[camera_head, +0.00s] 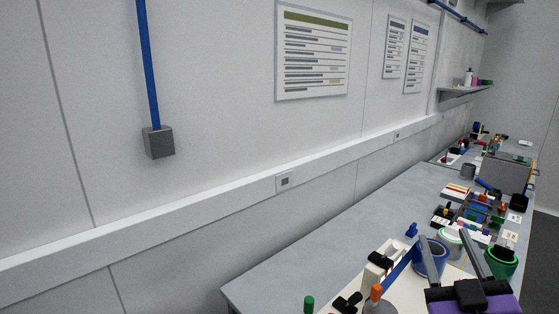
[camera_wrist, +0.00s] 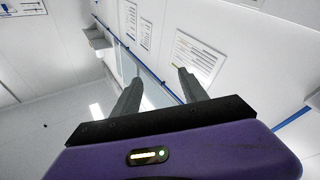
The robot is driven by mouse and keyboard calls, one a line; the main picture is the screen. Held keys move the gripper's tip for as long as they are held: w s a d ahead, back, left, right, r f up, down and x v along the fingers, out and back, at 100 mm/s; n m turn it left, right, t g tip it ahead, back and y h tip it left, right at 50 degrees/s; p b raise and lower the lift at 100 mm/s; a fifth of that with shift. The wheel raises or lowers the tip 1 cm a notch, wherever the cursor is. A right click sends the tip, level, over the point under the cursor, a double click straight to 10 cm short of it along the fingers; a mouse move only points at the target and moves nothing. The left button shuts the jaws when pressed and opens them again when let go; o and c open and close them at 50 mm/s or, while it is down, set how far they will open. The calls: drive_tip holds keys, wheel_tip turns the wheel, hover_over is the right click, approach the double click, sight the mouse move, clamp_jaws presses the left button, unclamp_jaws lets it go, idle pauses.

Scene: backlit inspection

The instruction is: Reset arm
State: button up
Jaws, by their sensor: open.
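My gripper (camera_head: 446,237) is at the lower right of the head view, over the near part of the grey workbench (camera_head: 330,255). Its purple body and two grey fingers show there. In the wrist view my gripper (camera_wrist: 160,74) has its fingers spread apart with nothing between them. Beyond the fingers the wrist view shows walls, posters and a blue pipe. The arm behind the gripper is mostly out of frame.
A blue roll (camera_head: 431,258), a green-and-black roll (camera_head: 502,262) and a green-capped item (camera_head: 308,304) are near my gripper. Several small items crowd the bench's right side. The bench's left strip is bare. A wall with a ledge (camera_head: 200,217) runs along the left.

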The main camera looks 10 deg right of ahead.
drive_tip(key=s+a+f+n+y+b, duration=0.2)
drive_tip(key=s+a+f+n+y, duration=0.3)
drive_tip(key=s+a+f+y, duration=0.55)
drive_tip(key=s+a+f+m+g+h+b, duration=0.1)
drive_tip(key=s+a+f+m+g+h, duration=0.1)
drive_tip(key=s+f, duration=0.6)
drive_tip(key=s+a+f+m+g+h+b, duration=0.1)
drive_tip(key=s+a+f+m+g+h, duration=0.1)
drive_tip(key=s+f, duration=0.6)
drive_tip(key=s+m+g, duration=0.1)
drive_tip(key=s, duration=0.6)
drive_tip(key=shift+m+b, duration=0.3)
